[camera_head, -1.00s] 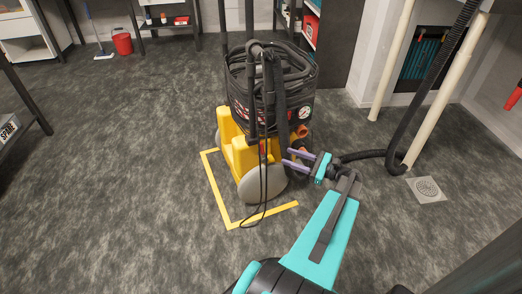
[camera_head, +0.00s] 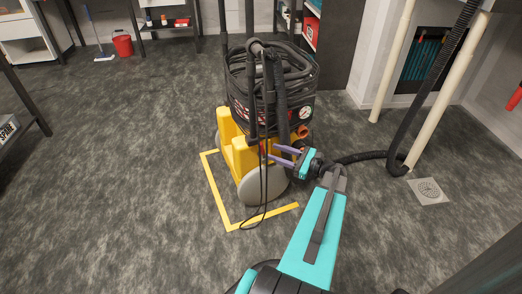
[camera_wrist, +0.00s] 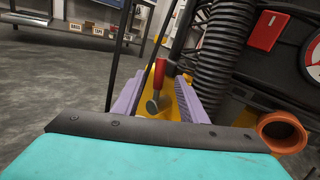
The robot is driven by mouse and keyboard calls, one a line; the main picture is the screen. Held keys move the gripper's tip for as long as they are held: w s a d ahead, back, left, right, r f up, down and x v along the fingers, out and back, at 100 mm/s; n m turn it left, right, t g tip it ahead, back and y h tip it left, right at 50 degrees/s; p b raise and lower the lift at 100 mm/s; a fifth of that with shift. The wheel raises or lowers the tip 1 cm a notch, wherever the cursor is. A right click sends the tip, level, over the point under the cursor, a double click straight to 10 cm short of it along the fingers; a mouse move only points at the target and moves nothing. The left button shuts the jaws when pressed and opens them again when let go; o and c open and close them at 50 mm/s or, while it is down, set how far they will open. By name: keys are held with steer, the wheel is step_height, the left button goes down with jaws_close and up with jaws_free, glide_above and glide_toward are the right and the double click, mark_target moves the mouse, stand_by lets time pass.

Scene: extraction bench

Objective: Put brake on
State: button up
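The yellow wheeled machine (camera_head: 232,150) stands upright on the floor, with a dark drum and coiled black hose on top. In the wrist view, a small lever with a red grip (camera_wrist: 158,74) and a round metal end shows against the machine's yellow body (camera_wrist: 181,84); it looks like the brake. My gripper (camera_head: 270,155) reaches the machine's right side, above the grey wheel (camera_head: 262,186). Its purple fingers are apart in the wrist view (camera_wrist: 160,92), one on each side of the lever. I cannot see contact.
An orange port (camera_wrist: 283,132) and a ribbed black hose (camera_wrist: 222,55) are close to the right finger. Yellow floor tape (camera_head: 218,195) runs around the machine. A hanging hose and white pipes (camera_head: 440,110) stand at the right.

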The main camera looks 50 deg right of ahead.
mark_target(262, 147)
steer(key=shift+b+x, duration=0.95)
steer(key=shift+x, duration=2.7)
steer(key=shift+c, duration=0.3)
jaws_close()
